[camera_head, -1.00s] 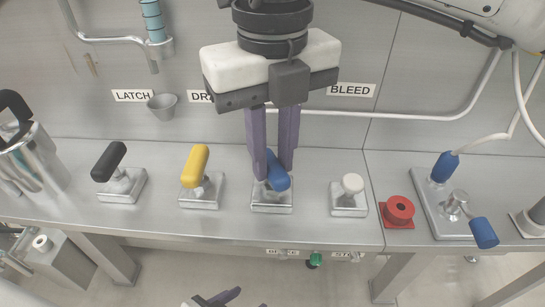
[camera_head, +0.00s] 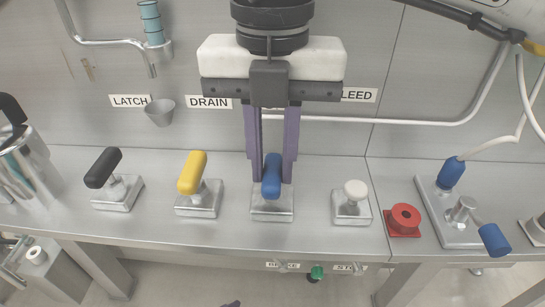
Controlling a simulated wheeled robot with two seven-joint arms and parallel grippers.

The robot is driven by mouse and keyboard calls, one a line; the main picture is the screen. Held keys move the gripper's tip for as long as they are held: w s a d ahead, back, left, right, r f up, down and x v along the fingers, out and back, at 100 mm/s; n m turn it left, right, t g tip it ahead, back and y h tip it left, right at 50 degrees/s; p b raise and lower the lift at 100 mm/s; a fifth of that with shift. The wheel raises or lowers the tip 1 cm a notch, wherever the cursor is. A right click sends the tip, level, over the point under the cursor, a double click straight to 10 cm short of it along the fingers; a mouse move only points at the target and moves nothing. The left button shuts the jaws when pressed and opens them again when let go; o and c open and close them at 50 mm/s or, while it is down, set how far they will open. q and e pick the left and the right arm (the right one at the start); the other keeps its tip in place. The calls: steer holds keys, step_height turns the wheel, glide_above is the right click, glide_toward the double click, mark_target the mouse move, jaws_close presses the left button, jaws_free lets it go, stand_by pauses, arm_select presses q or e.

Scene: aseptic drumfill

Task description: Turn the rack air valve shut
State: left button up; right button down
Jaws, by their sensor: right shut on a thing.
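A blue-handled valve (camera_head: 272,203) stands on a square metal base on the steel counter, between the yellow-handled and white-knobbed ones. Its blue handle (camera_head: 271,182) points nearly straight along the counter's depth. My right gripper (camera_head: 272,176) reaches down from above, with its two purple fingers on either side of the blue handle, shut on it. The label behind this valve is hidden by the gripper. Only a small dark tip of what seems to be my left gripper (camera_head: 232,304) shows at the bottom edge, too little to tell its state.
A black-handled valve (camera_head: 104,170) and a yellow-handled valve (camera_head: 193,173) stand left of the gripper. A funnel cup (camera_head: 160,113) hangs on the back wall.

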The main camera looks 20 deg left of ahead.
steer(key=c, duration=1.6)
jaws_free()
